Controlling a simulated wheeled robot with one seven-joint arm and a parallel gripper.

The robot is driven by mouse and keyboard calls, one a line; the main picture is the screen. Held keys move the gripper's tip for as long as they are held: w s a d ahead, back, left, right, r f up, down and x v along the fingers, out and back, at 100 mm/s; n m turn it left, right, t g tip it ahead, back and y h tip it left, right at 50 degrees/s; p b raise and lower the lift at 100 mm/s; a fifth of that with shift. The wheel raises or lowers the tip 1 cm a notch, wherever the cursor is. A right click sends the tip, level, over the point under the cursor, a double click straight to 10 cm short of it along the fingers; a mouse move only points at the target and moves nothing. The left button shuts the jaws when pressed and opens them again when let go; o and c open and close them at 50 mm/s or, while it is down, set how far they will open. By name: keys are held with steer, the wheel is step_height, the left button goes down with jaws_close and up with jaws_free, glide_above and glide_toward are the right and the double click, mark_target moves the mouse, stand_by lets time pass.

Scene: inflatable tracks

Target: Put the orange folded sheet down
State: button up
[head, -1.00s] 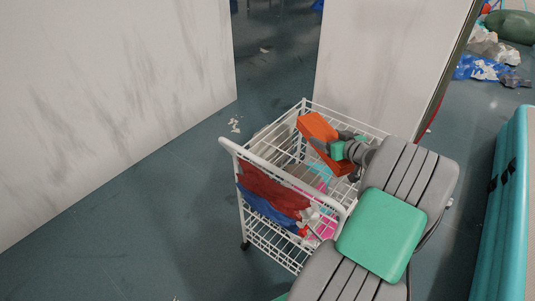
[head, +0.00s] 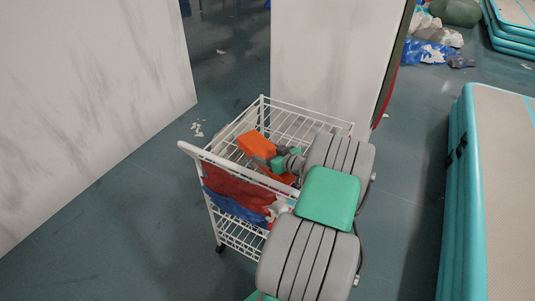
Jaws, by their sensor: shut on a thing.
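The orange folded sheet (head: 257,144) is in my gripper (head: 276,163), over the top of the white wire cart (head: 318,123). The gripper is shut on the sheet's near right part. The sheet looks tilted, and part of it is hidden behind the gripper and wrist. I cannot tell whether its underside touches the wire shelf. My grey and green arm covers the cart's near right side.
Red and blue cloth (head: 235,190) hangs at the cart's near side. White panels (head: 325,60) stand behind and to the left. A teal inflatable track (head: 475,200) lies at the right. Bare floor (head: 415,150) shows between cart and track.

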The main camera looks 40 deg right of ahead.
steer(key=o, duration=2.1)
steer(key=shift+f, duration=0.1)
steer(key=v, duration=1.2)
